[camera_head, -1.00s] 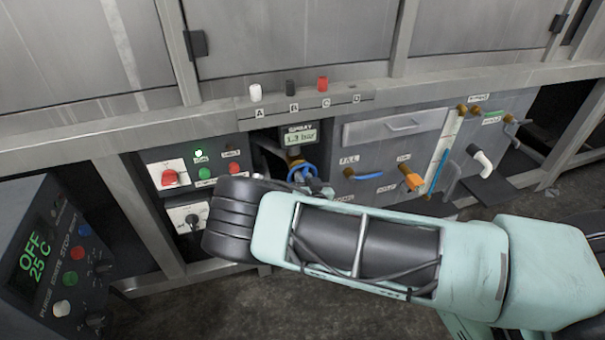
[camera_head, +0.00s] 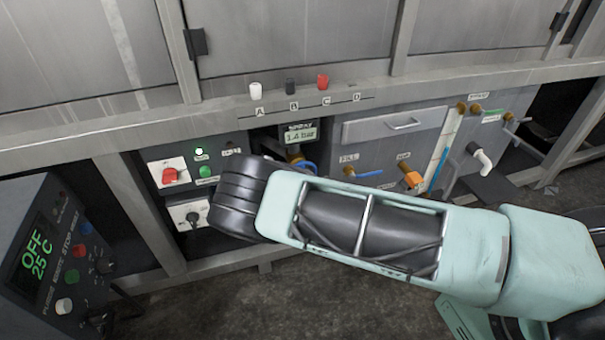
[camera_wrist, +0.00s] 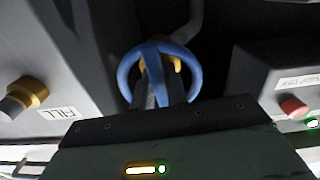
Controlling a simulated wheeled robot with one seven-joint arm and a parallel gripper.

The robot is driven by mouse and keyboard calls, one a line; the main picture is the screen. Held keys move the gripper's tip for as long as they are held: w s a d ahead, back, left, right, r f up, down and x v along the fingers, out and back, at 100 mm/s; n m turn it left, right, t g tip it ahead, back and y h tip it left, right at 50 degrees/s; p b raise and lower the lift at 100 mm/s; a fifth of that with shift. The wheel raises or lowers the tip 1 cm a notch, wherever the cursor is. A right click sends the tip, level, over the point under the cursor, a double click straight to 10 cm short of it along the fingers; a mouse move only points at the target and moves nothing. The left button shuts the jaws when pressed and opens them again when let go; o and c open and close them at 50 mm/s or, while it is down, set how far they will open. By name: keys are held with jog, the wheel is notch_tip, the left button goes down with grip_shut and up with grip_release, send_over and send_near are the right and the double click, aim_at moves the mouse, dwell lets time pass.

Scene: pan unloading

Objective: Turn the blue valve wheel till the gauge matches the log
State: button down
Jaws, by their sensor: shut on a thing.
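The blue valve wheel (camera_wrist: 126,80) is in the middle of the wrist view, with a brass fitting behind it. My gripper (camera_wrist: 160,90) is shut on the wheel, its fingers at the near side of the wheel's middle. In the head view only part of the blue wheel (camera_head: 309,167) shows behind my arm, and the gripper is hidden there. The gauge (camera_head: 300,134) above the wheel reads about 1.4 bar. The log is not plainly seen in either view.
Left of the wheel is a panel with a red switch (camera_head: 170,175) and a green button (camera_head: 205,172). To its right are a blue FILL lever (camera_head: 368,174) and an orange valve (camera_head: 413,179). A control box (camera_head: 45,255) reading OFF 25 C stands at left.

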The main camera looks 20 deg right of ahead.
jog(key=shift+w+r, duration=0.1)
jog(key=shift+r, duration=0.05)
jog(key=c, duration=1.4)
grip_release()
jog(key=shift+a, duration=0.3)
jog(key=shift+d, duration=0.15)
jog(key=shift+s, duration=0.45)
jog(key=s+p, duration=0.3)
jog(key=s, duration=1.3)
jog(key=shift+s, duration=0.3)
